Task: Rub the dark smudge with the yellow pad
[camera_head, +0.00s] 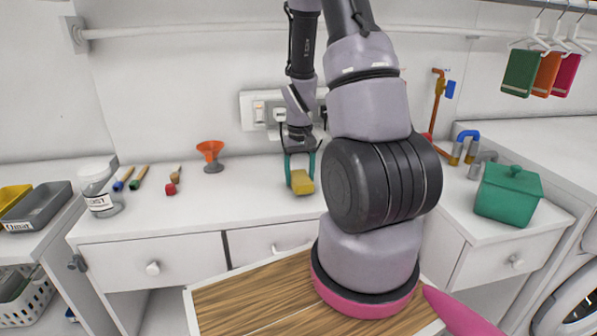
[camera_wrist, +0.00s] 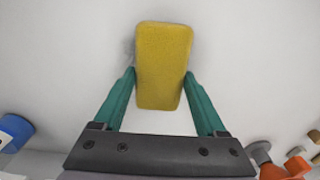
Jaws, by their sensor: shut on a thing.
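The yellow pad (camera_head: 302,183) is a soft-looking block at the white counter, low against the surface. My gripper (camera_head: 300,175) is shut on it, with a teal finger on each side. In the wrist view the pad (camera_wrist: 163,66) stretches out beyond the fingertips of my gripper (camera_wrist: 160,76). A faint grey patch (camera_wrist: 130,46) shows on the white surface along the pad's upper left edge; I cannot tell whether it is the smudge or a shadow. In the head view no smudge shows; the pad or my arm may hide it.
A green lidded pot (camera_head: 508,193) and blue-orange pipes (camera_head: 463,147) are right. The counter just left of the pad is clear.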

